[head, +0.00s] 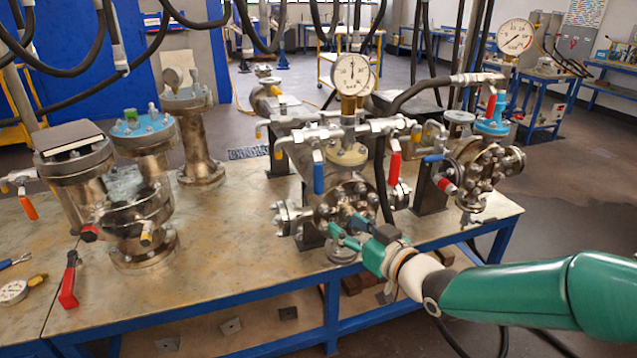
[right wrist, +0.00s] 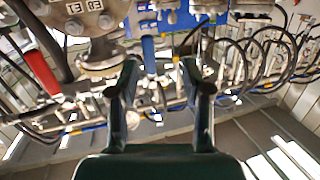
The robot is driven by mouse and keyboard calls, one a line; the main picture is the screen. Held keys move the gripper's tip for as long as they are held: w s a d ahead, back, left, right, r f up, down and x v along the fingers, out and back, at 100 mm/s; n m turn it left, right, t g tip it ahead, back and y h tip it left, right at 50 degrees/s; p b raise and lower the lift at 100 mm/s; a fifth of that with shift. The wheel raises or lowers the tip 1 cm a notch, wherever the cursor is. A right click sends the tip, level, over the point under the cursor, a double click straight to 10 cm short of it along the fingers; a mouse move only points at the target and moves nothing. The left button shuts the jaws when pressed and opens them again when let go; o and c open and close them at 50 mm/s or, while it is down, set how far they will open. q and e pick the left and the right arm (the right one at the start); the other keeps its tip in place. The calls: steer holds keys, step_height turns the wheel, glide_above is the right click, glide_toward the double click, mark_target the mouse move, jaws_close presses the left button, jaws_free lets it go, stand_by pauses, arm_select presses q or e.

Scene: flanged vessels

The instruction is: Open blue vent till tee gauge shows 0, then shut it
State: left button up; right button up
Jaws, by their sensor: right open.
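The tee gauge (head: 352,75) is a round white dial on top of the central flanged tee (head: 348,195). Its needle seems to point roughly upward, but the reading is too small to tell. The blue vent handle (head: 318,178) hangs down on the left side of the valve piping under the gauge. My right gripper (head: 343,233) is open and empty, low in front of the tee and below the blue handle. In the right wrist view, a blue handle (right wrist: 148,52) shows beyond and between the open fingers (right wrist: 160,78). My left gripper is not in view.
A red handle (head: 394,168) hangs right of the blue one. Another vessel with a gauge (head: 516,37) stands at the right. Several flanged vessels and a red lever (head: 69,280) are at the left. Black hoses hang from above. The table's front middle (head: 220,270) is clear.

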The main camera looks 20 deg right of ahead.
steer(key=t, duration=0.1)
glide_toward(321, 173)
steer(key=shift+h, duration=0.3)
steer(key=w+p, duration=0.1)
steer(key=w, duration=0.2)
steer(key=w+a+p, duration=0.1)
steer(key=w, duration=0.2)
steer(key=w+a+p, duration=0.1)
steer(key=w, duration=0.2)
steer(key=shift+w+a+f, duration=0.15)
steer(key=shift+w, duration=0.25)
steer(key=shift+w+a+f+p, duration=0.1)
steer(key=shift+w+p, duration=0.25)
steer(key=shift+w, duration=0.25)
jaws_close()
